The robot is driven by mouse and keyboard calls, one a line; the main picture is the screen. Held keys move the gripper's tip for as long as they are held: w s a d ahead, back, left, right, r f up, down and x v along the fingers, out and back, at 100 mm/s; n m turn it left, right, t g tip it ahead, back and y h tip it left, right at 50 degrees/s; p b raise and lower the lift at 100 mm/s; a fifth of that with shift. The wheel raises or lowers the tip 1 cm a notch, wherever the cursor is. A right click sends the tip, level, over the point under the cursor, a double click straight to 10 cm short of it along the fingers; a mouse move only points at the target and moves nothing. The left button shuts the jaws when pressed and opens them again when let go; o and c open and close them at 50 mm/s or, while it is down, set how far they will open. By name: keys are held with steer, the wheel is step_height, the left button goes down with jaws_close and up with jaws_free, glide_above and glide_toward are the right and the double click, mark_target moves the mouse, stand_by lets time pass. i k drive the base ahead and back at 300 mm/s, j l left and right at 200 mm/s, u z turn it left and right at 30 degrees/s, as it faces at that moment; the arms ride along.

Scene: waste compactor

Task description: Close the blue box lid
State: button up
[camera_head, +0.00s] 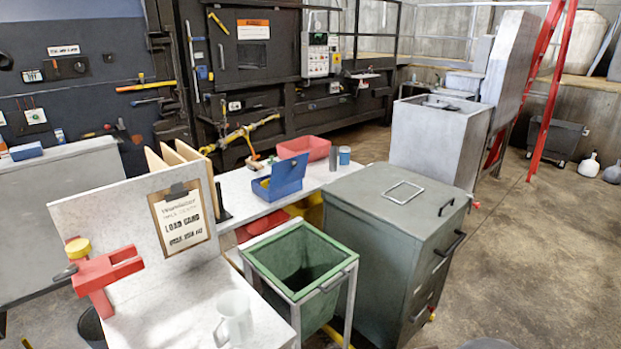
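The blue box (268,191) sits on the white-topped bench in the middle of the view. Its blue lid (290,169) is open and stands raised at a steep angle. Something yellow shows at the box's opening, too small to make out. My gripper is not in view, so its place relative to the box cannot be seen.
A red bin (304,148), a grey cylinder (333,158) and a blue cup (345,155) stand near the box. In front are a green bin (302,262) and a grey-green cabinet (398,225). A clipboard panel (140,222) stands left. Open floor lies right.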

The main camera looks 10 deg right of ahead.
mark_target(285, 172)
steer(key=l+u, duration=0.35)
steer(key=l, duration=0.6)
steer(key=i+l+u, duration=0.15)
steer(key=l+u, duration=0.35)
steer(key=l, duration=0.75)
steer(key=l+u, duration=0.5)
steer(key=l, duration=0.7)
steer(key=i+l+u, duration=0.3)
steer(key=l, duration=0.3)
steer(key=i+l+u, duration=0.1)
steer(key=i+l, duration=0.15)
steer(key=i+l+u, duration=0.15)
steer(key=l, duration=0.3)
